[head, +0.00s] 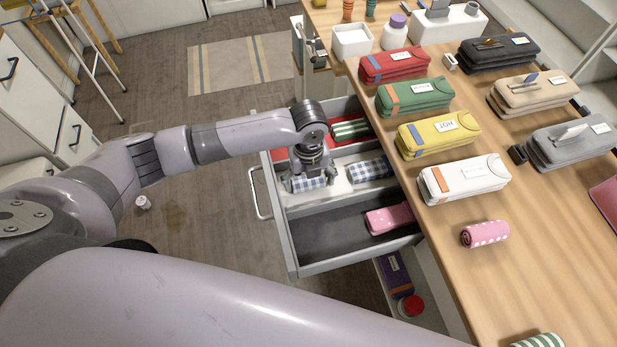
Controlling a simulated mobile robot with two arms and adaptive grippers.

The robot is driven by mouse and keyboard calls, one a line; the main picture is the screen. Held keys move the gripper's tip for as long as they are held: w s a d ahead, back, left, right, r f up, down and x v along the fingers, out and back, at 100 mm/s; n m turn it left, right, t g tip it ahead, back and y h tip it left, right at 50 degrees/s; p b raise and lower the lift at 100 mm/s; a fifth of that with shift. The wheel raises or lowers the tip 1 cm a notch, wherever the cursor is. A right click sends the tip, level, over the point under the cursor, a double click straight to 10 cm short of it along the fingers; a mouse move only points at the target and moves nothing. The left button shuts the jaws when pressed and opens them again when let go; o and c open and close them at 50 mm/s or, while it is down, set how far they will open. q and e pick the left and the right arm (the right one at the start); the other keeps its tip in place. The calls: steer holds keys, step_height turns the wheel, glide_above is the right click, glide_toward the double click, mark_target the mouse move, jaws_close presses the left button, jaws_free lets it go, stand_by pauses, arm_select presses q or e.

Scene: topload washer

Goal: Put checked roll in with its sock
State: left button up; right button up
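An open grey drawer (291,240) has three visible compartments. In the middle, white-floored one, a blue-and-white checked roll (312,185) sits at the left, directly under my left gripper (309,181). Another checked roll (371,169) lies to its right in the same compartment, with a gap between them. My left gripper points down with its fingertips around the left roll and hides part of it. I cannot tell whether the fingers press on it, or whether the roll touches the floor. My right gripper is out of view.
A green striped roll (351,130) lies in the red back compartment, a pink dotted one (390,218) in the dark front compartment. The wooden counter (540,225) right of the drawer carries several pouches, a pink dotted roll (484,234) and a green striped roll (540,341).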

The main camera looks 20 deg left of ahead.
arm_select(q)
steer(key=shift+o, duration=0.6)
steer(key=shift+r, duration=0.1)
step_height(320, 180, up, 12)
steer(key=shift+b, duration=0.35)
stand_by(0.3)
